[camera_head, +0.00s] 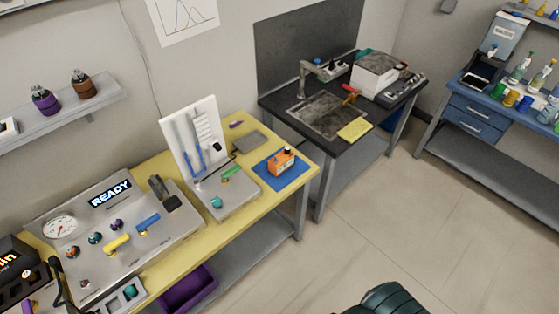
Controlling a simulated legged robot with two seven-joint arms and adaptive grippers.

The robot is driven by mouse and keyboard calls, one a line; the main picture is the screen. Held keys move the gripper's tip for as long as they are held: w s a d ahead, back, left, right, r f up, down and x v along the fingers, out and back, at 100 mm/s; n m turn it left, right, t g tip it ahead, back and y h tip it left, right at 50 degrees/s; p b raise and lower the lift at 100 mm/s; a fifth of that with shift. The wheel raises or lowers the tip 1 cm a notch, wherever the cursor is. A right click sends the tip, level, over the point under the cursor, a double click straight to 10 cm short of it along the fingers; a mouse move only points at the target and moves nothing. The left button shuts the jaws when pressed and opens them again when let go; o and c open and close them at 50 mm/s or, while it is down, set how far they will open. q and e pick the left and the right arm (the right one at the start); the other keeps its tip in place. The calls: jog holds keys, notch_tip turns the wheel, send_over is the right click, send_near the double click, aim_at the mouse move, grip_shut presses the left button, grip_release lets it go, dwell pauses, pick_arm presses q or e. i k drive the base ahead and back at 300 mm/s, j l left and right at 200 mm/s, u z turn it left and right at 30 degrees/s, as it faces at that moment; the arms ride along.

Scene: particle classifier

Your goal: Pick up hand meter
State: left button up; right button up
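A small orange box-shaped device with a dark top (281,162), which looks like the hand meter, sits on a blue mat (299,181) at the right end of the yellow table (215,237). Nothing touches it from above. I cannot make out either of my grippers in the head view, and no arm is seen near the device.
A grey panel with a READY display (110,193) and a white upright board (194,128) stand left of the mat. A grey tray (249,141) lies behind it. A dark sink bench (325,113) stands beyond. The floor to the right is clear. A dark ribbed shape (388,300) shows at the bottom.

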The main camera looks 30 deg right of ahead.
aim_at(278, 163)
jog(key=z, duration=0.25)
jog(key=i+l+z, duration=0.2)
jog(key=l+z, duration=0.3)
jog(key=i+l+z, duration=0.25)
jog(key=z, duration=0.2)
